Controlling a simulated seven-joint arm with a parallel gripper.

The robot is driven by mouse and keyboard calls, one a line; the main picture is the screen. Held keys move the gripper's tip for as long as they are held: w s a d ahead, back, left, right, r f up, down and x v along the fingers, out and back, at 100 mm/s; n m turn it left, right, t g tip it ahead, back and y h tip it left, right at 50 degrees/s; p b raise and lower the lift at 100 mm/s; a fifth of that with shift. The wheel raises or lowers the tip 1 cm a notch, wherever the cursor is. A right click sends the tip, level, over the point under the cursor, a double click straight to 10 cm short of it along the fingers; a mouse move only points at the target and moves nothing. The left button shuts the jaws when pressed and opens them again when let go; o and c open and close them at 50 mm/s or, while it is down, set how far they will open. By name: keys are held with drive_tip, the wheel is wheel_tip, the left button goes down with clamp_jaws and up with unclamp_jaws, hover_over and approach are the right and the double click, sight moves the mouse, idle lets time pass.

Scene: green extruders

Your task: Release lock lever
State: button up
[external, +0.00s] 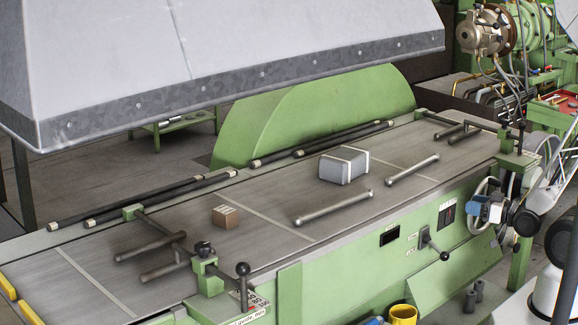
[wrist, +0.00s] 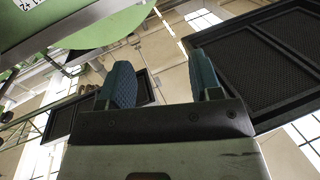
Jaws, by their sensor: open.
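Several black-knobbed levers show in the external view, and I cannot tell for certain which is the lock lever. One black-ball lever (external: 243,283) stands upright by the green clamp block at the near end of the machine bed. Another lever (external: 433,244) with a black ball slants down on the green front panel. A further clamp with a dark lever (external: 519,135) is at the far right end. My gripper (external: 474,209) is in front of the handwheel at the right, apart from these levers. In the wrist view its two teal fingers (wrist: 165,85) are spread with nothing between them.
A grey strapped block (external: 344,166) and a small brown box (external: 225,216) lie on the bed (external: 275,205) among metal rods. A grey hood (external: 220,60) hangs above. A handwheel (external: 481,222) is close behind my gripper. The wrist view shows dark panels (wrist: 265,60) and windows.

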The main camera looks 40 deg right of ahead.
approach(445, 256)
drive_tip(key=shift+w, duration=1.4)
drive_tip(key=shift+d+f, duration=0.25)
drive_tip(key=shift+f, duration=0.1)
drive_tip(key=shift+x, duration=3.85)
clamp_jaws()
